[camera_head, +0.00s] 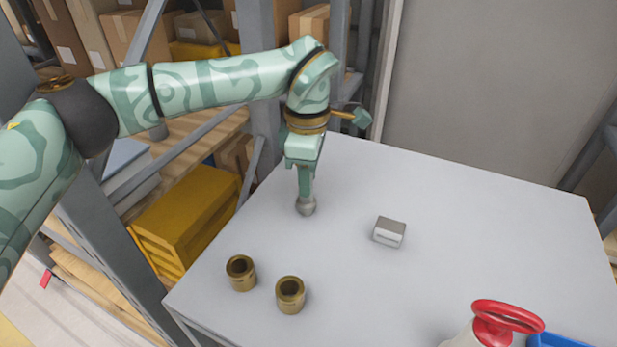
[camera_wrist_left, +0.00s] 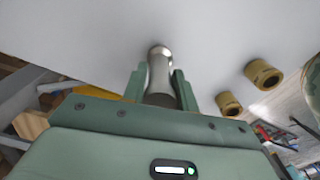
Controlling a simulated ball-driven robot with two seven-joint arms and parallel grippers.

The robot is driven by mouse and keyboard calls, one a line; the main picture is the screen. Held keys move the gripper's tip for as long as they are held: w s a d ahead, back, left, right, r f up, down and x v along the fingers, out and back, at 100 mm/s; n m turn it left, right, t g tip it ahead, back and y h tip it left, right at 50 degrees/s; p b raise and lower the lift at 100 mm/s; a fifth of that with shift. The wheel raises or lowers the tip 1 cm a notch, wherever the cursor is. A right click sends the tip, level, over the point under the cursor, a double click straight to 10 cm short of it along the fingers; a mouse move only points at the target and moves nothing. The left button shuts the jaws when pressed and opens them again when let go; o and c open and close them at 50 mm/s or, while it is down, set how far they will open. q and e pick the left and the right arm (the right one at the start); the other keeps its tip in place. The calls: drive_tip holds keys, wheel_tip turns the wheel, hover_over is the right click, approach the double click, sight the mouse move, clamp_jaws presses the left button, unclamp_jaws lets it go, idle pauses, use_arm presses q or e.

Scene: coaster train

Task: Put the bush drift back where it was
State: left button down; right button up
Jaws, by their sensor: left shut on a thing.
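The bush drift appears to be the grey metal piece with a rounded end (camera_head: 306,206) under my left gripper (camera_head: 305,188) in the head view. In the left wrist view the drift (camera_wrist_left: 160,72) is a smooth steel cylinder between the two green fingers of my left gripper (camera_wrist_left: 160,80), which is shut on it. It points down, at or close to the tabletop; I cannot tell whether it touches. Its upper part is hidden by the fingers. My right gripper is not in view.
Two hollow brass bushes (camera_head: 241,273) (camera_head: 290,294) stand at the table's near left. A small grey block (camera_head: 389,232) lies right of the drift. A red ring-topped white object (camera_head: 507,316) and a blue bin edge (camera_head: 555,341) are at lower right. The grey table (camera_head: 480,220) is otherwise largely clear.

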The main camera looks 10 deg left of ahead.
use_arm(q)
drive_tip(key=shift+r, duration=0.15)
drive_tip(key=shift+s, duration=0.1)
drive_tip(key=c, duration=1.1)
unclamp_jaws()
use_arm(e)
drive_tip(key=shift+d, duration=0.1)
use_arm(q)
wheel_tip(320, 180, up, 12)
drive_tip(key=p, duration=0.4)
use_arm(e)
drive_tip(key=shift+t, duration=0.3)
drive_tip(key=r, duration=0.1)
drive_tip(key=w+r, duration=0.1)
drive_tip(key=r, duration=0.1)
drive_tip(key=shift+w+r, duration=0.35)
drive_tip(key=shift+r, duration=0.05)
